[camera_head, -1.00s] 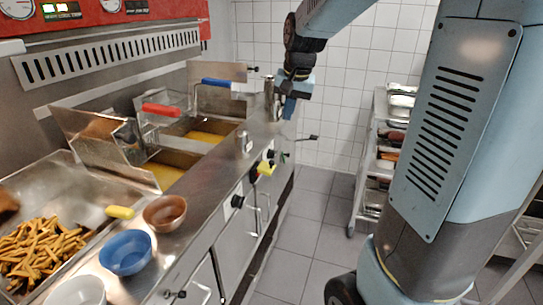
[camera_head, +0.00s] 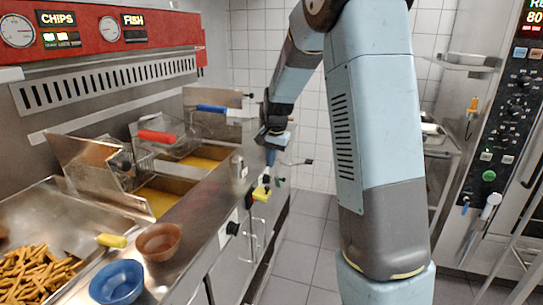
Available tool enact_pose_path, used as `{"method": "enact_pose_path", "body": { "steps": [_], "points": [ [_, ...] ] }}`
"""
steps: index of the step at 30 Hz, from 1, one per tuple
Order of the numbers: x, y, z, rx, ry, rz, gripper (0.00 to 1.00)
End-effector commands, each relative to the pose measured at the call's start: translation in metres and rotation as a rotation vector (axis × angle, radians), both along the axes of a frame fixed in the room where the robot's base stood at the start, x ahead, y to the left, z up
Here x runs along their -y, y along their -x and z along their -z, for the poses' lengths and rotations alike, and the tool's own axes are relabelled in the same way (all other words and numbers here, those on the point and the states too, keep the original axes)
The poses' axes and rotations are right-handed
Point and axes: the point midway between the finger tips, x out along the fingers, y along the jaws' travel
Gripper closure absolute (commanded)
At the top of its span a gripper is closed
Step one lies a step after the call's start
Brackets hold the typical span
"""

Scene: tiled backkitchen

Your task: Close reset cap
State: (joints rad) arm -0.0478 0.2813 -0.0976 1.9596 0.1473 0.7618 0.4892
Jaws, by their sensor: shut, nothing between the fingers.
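A small yellow piece (camera_head: 261,194) juts from the front panel of the steel fryer (camera_head: 222,232), with a dark knob beside it; it may be the reset cap, but it is too small to tell open from closed. A small green piece (camera_head: 279,181) shows just right of it. My gripper (camera_head: 270,160) points down just above and behind these pieces, near the fryer's front edge. Its fingers are shut with nothing visible between them. Whether the fingertips touch anything is unclear.
A fry basket with a red handle (camera_head: 157,137) and one with a blue handle (camera_head: 211,108) sit at the oil wells. A brown bowl (camera_head: 158,241), a blue bowl (camera_head: 117,283) and chips (camera_head: 30,272) are at front left. The tiled floor (camera_head: 311,228) is open; an oven (camera_head: 500,150) stands right.

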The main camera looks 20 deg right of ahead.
Motion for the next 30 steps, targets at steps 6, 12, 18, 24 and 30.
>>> {"method": "enact_pose_path", "body": {
  "steps": [6,12,18,24,30],
  "points": [
    [-0.002,-0.005,0.04,-0.003,0.0,0.001,1.0],
    [-0.004,-0.01,0.071,-0.003,0.0,0.001,1.0],
    [-0.005,-0.013,0.089,-0.001,0.0,0.0,1.0],
    [-0.005,-0.013,0.093,0.0,0.0,0.0,1.0],
    [-0.005,-0.013,0.093,0.0,0.0,0.001,1.0]
  ]
}}
